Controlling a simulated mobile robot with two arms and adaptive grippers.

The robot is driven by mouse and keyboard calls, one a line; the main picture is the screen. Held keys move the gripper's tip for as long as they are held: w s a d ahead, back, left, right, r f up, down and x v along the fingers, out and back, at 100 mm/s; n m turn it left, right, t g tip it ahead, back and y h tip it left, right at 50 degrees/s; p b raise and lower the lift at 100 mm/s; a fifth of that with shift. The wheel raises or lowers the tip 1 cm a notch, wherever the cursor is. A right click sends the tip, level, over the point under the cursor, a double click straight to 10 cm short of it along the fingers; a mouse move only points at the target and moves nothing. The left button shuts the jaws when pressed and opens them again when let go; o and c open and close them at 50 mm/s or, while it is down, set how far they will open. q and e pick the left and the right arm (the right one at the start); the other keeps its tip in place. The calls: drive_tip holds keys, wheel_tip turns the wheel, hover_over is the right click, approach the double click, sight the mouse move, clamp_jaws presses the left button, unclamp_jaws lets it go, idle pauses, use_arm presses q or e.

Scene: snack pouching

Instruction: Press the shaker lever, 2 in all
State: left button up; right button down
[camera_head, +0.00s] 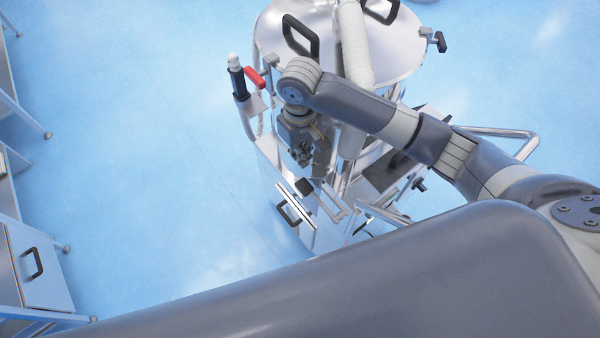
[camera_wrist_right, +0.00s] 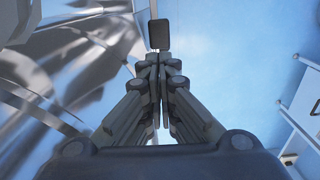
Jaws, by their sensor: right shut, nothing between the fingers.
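My right gripper (camera_head: 303,158) is shut and empty, pointing down at the front of the steel machine (camera_head: 390,58). In the right wrist view the closed fingertips (camera_wrist_right: 159,62) point at a small dark pad (camera_wrist_right: 159,34). The pad appears to be the end of the shaker lever. In the head view the dark pad (camera_head: 304,186) shows just below the fingertips, above the machine's lower front. I cannot tell whether the fingertips touch it. My left gripper is not in view.
A red-handled valve (camera_head: 255,78) sits at the machine's upper left, close to my right arm. A black drawer handle (camera_head: 289,214) is low on its front. A steel rail (camera_head: 500,132) stands out at right. Cabinets (camera_head: 38,262) line the left; blue floor between is clear.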

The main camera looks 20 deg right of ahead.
hover_over(301, 180)
wheel_tip(301, 180, down, 6)
drive_tip(key=shift+s+r, duration=0.1)
drive_tip(key=shift+r, duration=0.05)
wheel_tip(301, 180, down, 4)
drive_tip(key=shift+a+r+p, duration=0.1)
drive_tip(key=shift+r+p, duration=0.05)
drive_tip(key=shift+p, duration=0.4)
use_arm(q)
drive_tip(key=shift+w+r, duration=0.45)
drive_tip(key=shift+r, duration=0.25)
use_arm(e)
drive_tip(key=shift+f, duration=0.5)
